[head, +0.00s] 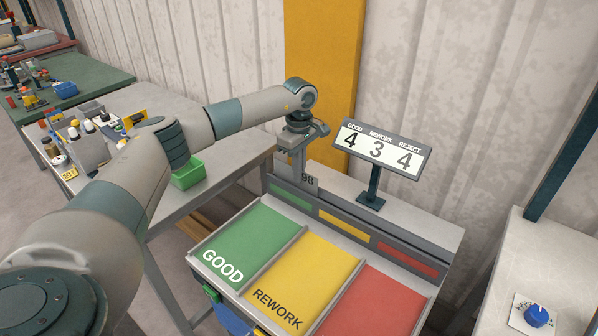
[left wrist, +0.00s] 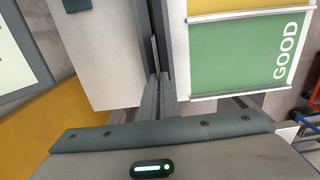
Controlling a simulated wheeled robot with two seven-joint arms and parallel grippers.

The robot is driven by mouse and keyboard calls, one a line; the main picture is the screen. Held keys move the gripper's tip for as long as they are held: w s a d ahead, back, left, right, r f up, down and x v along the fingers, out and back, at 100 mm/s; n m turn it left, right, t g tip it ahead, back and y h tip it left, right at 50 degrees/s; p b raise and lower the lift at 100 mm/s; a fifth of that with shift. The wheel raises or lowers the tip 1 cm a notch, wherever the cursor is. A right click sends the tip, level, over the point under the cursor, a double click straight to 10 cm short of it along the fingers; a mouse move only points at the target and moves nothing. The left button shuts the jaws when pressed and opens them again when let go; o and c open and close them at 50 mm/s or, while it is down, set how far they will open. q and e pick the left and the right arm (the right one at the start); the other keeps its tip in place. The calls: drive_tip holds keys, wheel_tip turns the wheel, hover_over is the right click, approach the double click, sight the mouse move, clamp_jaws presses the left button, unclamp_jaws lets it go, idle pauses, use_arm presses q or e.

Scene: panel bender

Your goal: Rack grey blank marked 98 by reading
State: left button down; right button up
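The grey blank marked 98 (head: 310,183) stands upright at the back of the sorting stand, by the right part of the green strip (head: 290,196). My left gripper (head: 299,172) points down at it, with its fingers close together on the blank. In the left wrist view, the fingers (left wrist: 161,90) close on a thin edge. I cannot tell whether the blank's lower edge rests in the rack or hangs just above it. A sign (head: 382,148) reads GOOD 4, REWORK 3, REJECT 4. My right gripper is out of view.
Sloped panels in green marked GOOD (head: 245,243), yellow marked REWORK (head: 302,278) and red (head: 375,305) lie in front. The sign's post (head: 372,185) stands right of the gripper. A green bin (head: 187,175) sits on the left table. A yellow column (head: 325,75) rises behind.

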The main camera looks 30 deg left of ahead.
use_arm(q)
drive_tip(key=shift+f, duration=0.2)
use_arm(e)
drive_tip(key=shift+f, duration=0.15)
use_arm(q)
drive_tip(key=c, duration=1.9)
unclamp_jaws()
drive_tip(key=shift+c, duration=0.2)
drive_tip(key=shift+r, duration=0.1)
